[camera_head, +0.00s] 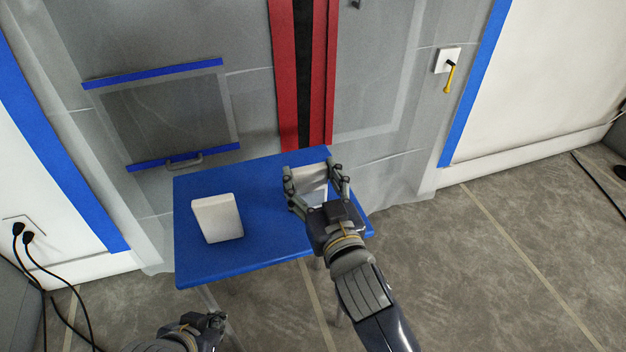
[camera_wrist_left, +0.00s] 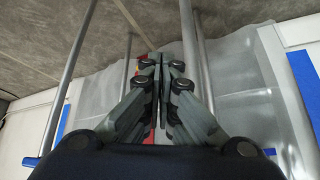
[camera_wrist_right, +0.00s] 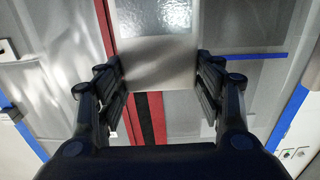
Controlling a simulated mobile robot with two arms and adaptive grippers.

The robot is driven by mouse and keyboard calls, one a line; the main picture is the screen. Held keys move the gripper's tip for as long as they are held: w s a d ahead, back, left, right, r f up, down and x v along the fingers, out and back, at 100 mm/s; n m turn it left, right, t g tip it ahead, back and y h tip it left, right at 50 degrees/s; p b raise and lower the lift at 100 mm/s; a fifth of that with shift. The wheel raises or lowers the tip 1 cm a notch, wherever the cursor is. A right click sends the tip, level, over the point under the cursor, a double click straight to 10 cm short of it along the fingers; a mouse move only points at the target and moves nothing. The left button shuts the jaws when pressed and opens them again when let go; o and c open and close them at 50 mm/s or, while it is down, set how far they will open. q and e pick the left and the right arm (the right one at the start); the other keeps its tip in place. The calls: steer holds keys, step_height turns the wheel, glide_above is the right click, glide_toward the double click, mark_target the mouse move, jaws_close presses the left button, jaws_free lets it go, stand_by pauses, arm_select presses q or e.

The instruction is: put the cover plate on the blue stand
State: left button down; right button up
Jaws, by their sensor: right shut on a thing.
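The blue stand (camera_head: 265,230) is a table-like blue top on thin metal legs. My right gripper (camera_head: 318,178) is over the right part of its top, shut on a pale, flat cover plate (camera_head: 312,187). In the right wrist view the plate (camera_wrist_right: 158,62) spans the gap between the two fingers. I cannot tell whether the plate touches the stand. My left gripper (camera_head: 212,322) is low at the front, in front of the stand and empty. In the left wrist view its fingers (camera_wrist_left: 162,65) are together.
A white box-like piece (camera_head: 217,218) stands on the stand's left part. Behind is plastic sheeting with a red and black strip (camera_head: 300,70) and a blue-taped panel with a handle (camera_head: 184,161). A yellow-handled fitting (camera_head: 449,76) is on the right. Black cables (camera_head: 62,300) hang at left.

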arm_select(q)
steer(key=shift+w, duration=0.1)
arm_select(e)
steer(key=shift+f, duration=0.1)
arm_select(q)
steer(key=shift+w+d+r, duration=0.1)
steer(key=shift+w, duration=0.05)
arm_select(e)
steer(key=o, duration=1)
steer(key=shift+o, duration=0.2)
steer(key=shift+s, duration=0.1)
arm_select(q)
steer(key=shift+s+a+f+g+y+p, duration=0.15)
steer(key=shift+s+a+f+g, duration=0.25)
steer(key=shift+s, duration=0.5)
steer(key=shift+s+a+f+g+y+p, duration=0.15)
steer(key=shift+s+g, duration=0.3)
steer(key=shift+s, duration=0.5)
steer(key=shift+s+a+f+g+y+p, duration=0.1)
steer(key=shift+s+a+f+g+p, duration=0.25)
steer(key=shift+s, duration=0.55)
arm_select(e)
steer(key=v, duration=1.2)
